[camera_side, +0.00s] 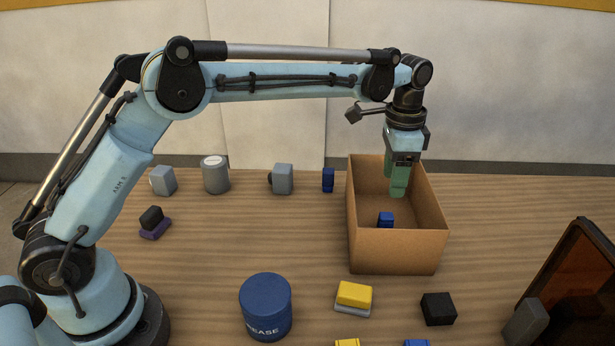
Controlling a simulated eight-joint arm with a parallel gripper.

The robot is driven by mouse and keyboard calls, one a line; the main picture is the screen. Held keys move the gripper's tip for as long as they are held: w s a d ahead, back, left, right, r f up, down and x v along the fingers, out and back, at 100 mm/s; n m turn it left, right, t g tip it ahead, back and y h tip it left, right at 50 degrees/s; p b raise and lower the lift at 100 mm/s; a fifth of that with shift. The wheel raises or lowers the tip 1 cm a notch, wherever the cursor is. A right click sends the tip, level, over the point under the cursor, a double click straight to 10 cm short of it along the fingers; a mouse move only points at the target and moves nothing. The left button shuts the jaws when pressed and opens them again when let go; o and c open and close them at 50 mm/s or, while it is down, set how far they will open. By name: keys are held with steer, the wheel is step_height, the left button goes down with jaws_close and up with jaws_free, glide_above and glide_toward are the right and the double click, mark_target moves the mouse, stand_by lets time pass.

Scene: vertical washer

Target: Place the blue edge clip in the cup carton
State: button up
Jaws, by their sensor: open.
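The open brown cup carton (394,252) stands on the wooden table right of centre. A small dark blue piece, which looks like the blue edge clip (386,219), lies inside it, partly hidden by the front wall. My gripper (398,190) points down into the carton with its green fingers below the rim. It is open, and its fingertips are above and apart from the blue piece. Another small dark blue block (328,180) stands on the table just left of the carton.
Grey blocks (283,179) and a grey can (215,175) stand at the back left. A blue grease tin (265,307), a yellow-and-grey block (354,297) and a black cube (438,309) are in front. A dark tilted panel (575,275) stands at right.

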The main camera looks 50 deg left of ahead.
steer(key=s+a+r+n+t, duration=0.45)
steer(key=s+a+r, duration=0.35)
steer(key=s, duration=0.3)
steer(key=s+a+f+n+t, duration=0.1)
steer(key=s+a+f+n, duration=0.1)
steer(key=s, duration=0.3)
steer(key=s+a+f+n+t, duration=0.1)
steer(key=s+a+f+n, duration=0.1)
steer(key=s, duration=0.4)
step_height(320, 180, down, 2)
steer(key=shift+s+a+t, duration=0.2)
steer(key=shift+a+t, duration=0.15)
steer(key=shift+a, duration=0.15)
